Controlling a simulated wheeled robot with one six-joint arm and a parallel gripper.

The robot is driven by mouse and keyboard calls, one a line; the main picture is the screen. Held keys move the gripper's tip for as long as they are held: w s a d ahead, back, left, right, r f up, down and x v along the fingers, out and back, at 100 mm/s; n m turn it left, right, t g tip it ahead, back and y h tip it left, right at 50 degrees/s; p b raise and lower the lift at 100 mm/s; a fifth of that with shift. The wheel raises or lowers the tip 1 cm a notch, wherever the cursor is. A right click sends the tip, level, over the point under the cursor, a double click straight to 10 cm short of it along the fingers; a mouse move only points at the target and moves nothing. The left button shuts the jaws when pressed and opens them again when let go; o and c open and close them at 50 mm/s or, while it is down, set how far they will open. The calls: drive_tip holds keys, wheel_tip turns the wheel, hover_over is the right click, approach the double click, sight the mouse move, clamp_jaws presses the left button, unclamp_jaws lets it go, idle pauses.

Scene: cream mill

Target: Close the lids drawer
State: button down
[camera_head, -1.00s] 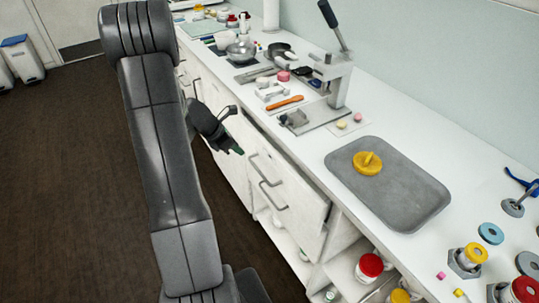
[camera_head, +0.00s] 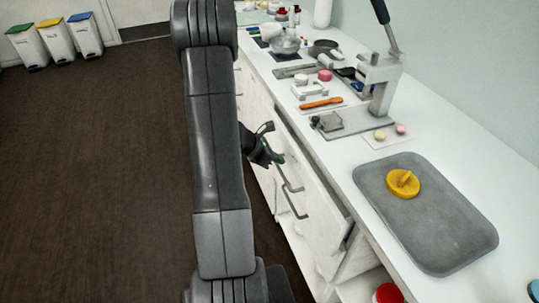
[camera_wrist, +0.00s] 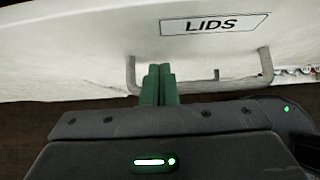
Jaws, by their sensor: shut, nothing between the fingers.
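The lids drawer (camera_head: 318,185) is a white drawer front on the counter's side, and it stands out from the cabinet. In the wrist view its front (camera_wrist: 100,40) fills the top, with a "LIDS" label (camera_wrist: 215,25) and a grey bar handle (camera_wrist: 265,65) below it. My gripper (camera_head: 278,159) is beside the drawer front, near the handles. In the wrist view my gripper's green fingers (camera_wrist: 158,85) are shut together with nothing between them, in front of the handle's span. I cannot tell whether they touch the drawer.
The white counter (camera_head: 340,160) runs above the drawers. It carries a grey tray (camera_head: 440,225) with a yellow piece (camera_head: 403,184), a lever press (camera_head: 382,80) and an orange tool (camera_head: 321,103). Open dark floor (camera_head: 100,180) lies left, with several bins (camera_head: 57,40) far back.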

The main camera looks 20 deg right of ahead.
sight(289, 154)
drive_tip(key=shift+d+f, duration=0.45)
drive_tip(key=shift+d, duration=0.05)
drive_tip(key=shift+w+d+f, duration=0.1)
drive_tip(key=shift+d, duration=0.15)
drive_tip(key=d+b, duration=0.1)
drive_tip(key=d, duration=0.2)
drive_tip(key=shift+w+d+b, duration=0.1)
drive_tip(key=shift+d+b, duration=0.2)
drive_tip(key=shift+b, duration=0.05)
drive_tip(key=shift+d+r, duration=0.1)
drive_tip(key=shift+r, duration=0.1)
